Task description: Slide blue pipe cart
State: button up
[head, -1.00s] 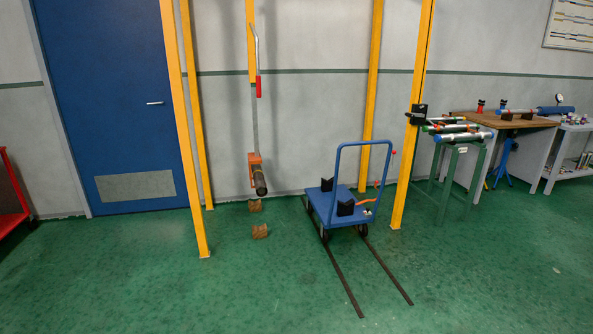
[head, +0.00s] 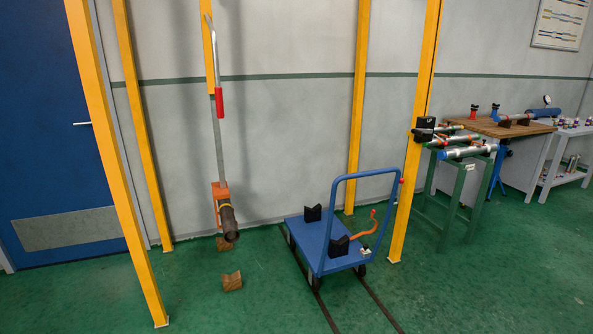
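The blue pipe cart (head: 318,236) stands on two dark floor rails (head: 376,308) inside the yellow frame, in the middle of the head view. It has a blue tubular push handle (head: 333,205) on its right side. Two black V-shaped supports sit on its deck, one at the back (head: 313,213) and one at the front (head: 339,246). An orange-red lever (head: 366,231) shows by the handle. The deck carries no pipe. A dark pipe (head: 229,224) hangs left of the cart in an orange clamp (head: 221,193). My gripper is not in view.
Yellow posts stand at the left (head: 112,165) and right (head: 415,135) of the cart. Two wooden blocks lie on the floor, one in front (head: 232,282). A green stand (head: 461,170) with pipes and a brown-topped bench (head: 508,128) are at the right. The front floor is open.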

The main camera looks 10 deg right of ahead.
aim_at(325, 243)
jog(key=i+z, duration=0.1)
jog(key=i, duration=0.5)
jog(key=i+j, duration=0.1)
jog(key=i, duration=0.55)
jog(key=i+j+z, duration=0.15)
jog(key=i, duration=0.45)
